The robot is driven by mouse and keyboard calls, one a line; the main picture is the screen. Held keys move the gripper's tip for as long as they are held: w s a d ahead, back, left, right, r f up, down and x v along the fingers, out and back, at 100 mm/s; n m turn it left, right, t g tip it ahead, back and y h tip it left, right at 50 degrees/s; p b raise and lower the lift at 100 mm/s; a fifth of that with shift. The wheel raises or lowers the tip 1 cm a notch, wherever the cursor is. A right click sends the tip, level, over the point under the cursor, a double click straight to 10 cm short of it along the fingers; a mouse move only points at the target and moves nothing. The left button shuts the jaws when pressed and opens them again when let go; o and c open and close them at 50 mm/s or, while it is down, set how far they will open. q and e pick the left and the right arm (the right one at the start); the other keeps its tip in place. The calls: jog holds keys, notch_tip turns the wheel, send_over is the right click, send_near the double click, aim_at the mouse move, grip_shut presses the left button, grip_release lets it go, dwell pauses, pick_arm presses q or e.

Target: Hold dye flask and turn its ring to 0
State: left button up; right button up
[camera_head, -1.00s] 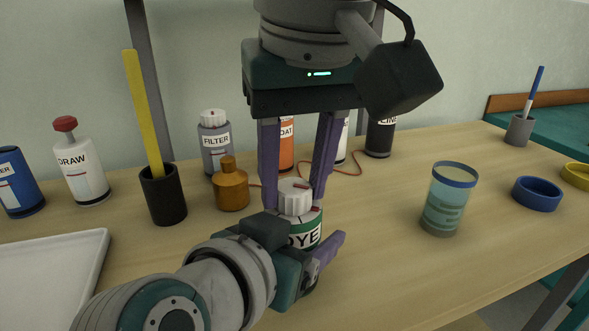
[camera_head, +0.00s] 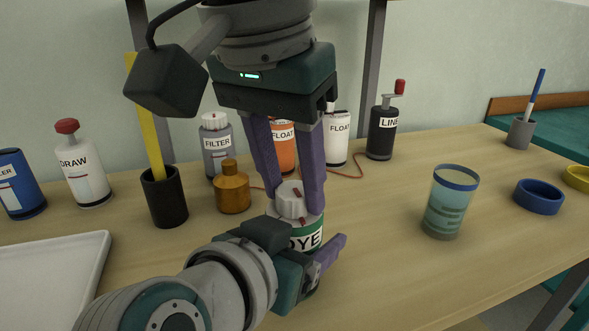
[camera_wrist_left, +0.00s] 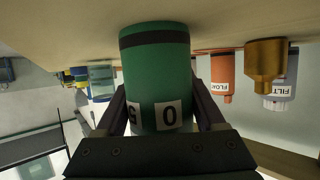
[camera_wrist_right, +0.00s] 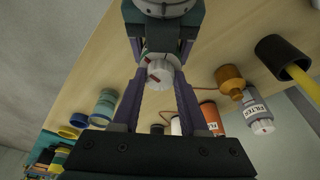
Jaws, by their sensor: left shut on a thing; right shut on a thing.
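The flask's white ribbed ring (camera_head: 290,201) is on top and carries a red mark. My right gripper (camera_head: 294,198) points down from above and is shut on the ring. The right wrist view shows the ring (camera_wrist_right: 160,72) between its fingertips. I cannot read the ring's setting.
An amber bottle (camera_head: 232,190) and a black cup (camera_head: 164,200) with a yellow stick stand left of the flask. FILTER (camera_head: 216,150), FLOAT (camera_head: 338,140) and LINE (camera_head: 382,130) bottles stand behind. A glass (camera_head: 450,205) stands right, with clear table between.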

jog(key=o, duration=0.8)
jog(key=n, duration=0.4)
jog(key=shift+d+y, duration=0.2)
jog(key=shift+y, duration=0.2)
jog(key=n+y, duration=0.1)
jog(key=n, duration=0.5)
